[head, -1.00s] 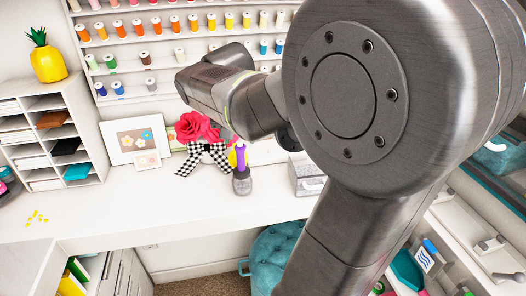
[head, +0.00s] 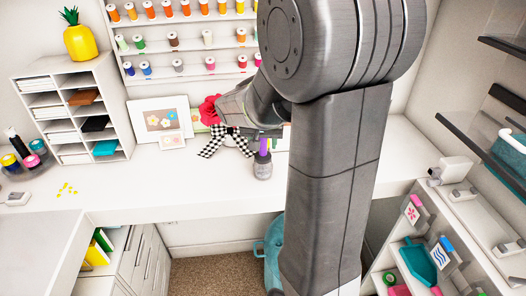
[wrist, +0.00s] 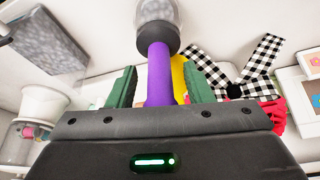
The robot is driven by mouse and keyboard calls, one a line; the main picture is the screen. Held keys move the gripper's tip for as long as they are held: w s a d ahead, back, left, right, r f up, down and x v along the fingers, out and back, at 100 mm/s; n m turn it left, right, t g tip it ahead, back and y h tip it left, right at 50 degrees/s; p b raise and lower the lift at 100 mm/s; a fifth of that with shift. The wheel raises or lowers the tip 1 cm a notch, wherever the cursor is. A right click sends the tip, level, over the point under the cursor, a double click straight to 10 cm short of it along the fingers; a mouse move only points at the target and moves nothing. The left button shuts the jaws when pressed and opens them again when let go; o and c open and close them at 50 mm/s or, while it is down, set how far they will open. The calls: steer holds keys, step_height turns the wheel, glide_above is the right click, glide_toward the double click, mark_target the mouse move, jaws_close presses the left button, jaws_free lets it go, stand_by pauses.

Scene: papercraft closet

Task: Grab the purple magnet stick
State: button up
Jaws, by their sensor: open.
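The purple magnet stick (head: 264,145) stands upright on its grey, rounded base (head: 263,169) on the white desk. In the wrist view, the purple shaft (wrist: 160,75) lies between the two green fingers of my gripper (wrist: 159,88), with visible gaps on both sides. The base (wrist: 158,22) is at the top of that view, which looks upside down. My gripper is open, and its fingers are not seen touching the shaft. The near end of the shaft is hidden behind the gripper body. In the head view, my gripper's fingers cannot be made out.
A black-and-white checkered bow (head: 226,140) with a red flower (head: 210,110) is close beside the stick. Picture frames (head: 160,125) lean behind. A grey box (wrist: 45,45) shows in the wrist view. Thread racks (head: 180,45) line the wall. The desk front is clear.

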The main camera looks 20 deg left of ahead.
jaws_close()
steer(key=shift+r, duration=0.1)
